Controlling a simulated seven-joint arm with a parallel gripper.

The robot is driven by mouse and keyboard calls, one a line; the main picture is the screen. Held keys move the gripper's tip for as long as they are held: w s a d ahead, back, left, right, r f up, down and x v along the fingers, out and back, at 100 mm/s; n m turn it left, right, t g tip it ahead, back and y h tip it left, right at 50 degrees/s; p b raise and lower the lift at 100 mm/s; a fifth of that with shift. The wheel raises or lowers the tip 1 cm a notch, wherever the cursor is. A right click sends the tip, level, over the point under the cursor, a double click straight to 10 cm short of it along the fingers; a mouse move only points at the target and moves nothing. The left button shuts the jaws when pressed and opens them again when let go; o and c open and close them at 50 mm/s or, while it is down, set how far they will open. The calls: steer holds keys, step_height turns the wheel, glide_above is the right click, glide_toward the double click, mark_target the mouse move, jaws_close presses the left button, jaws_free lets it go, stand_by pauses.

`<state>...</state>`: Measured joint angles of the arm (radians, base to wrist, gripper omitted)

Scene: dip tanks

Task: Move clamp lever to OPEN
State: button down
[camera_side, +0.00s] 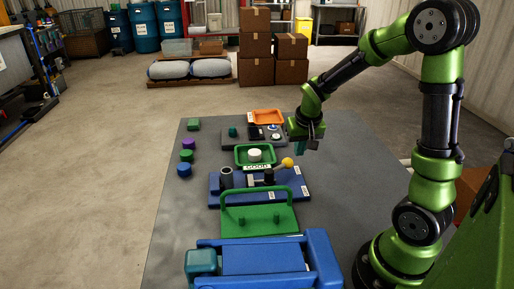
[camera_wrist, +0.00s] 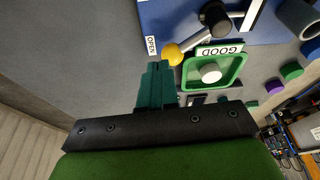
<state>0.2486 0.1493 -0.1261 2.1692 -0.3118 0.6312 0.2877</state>
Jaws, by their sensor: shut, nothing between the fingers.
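The clamp lever ends in a yellow ball (camera_side: 288,162) and is mounted on a blue base (camera_side: 230,194). In the wrist view the yellow ball (camera_wrist: 173,54) sits at the end of a light rod running from the black pivot (camera_wrist: 214,16). The white OPEN label (camera_wrist: 151,45) lies just left of the ball. My gripper (camera_side: 301,147) is shut and empty, just beyond and right of the ball in the side view. In the wrist view its teal fingertips (camera_wrist: 158,66) appear close beside the ball; I cannot tell whether they touch.
A green tray (camera_side: 239,160) with a white round part and a GOOD label stands behind the clamp base. An orange tray (camera_side: 267,112) is farther back. A green handled fixture (camera_side: 258,222) stands in front. Purple, green and blue pieces (camera_side: 186,156) lie left. The mat's right side is clear.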

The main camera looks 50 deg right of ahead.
steer(key=v, duration=0.5)
steer(key=shift+s+d, duration=0.15)
steer(key=shift+d, duration=0.05)
steer(key=s+a+r+n+t+y, duration=0.2)
steer(key=s+a+r, duration=0.2)
steer(key=a, duration=0.5)
steer(key=s+a+r+n+t+y, duration=0.2)
steer(key=s+a+r, duration=0.3)
steer(key=a, duration=0.4)
steer(key=shift+s+t, duration=0.25)
steer(key=shift+t, duration=0.05)
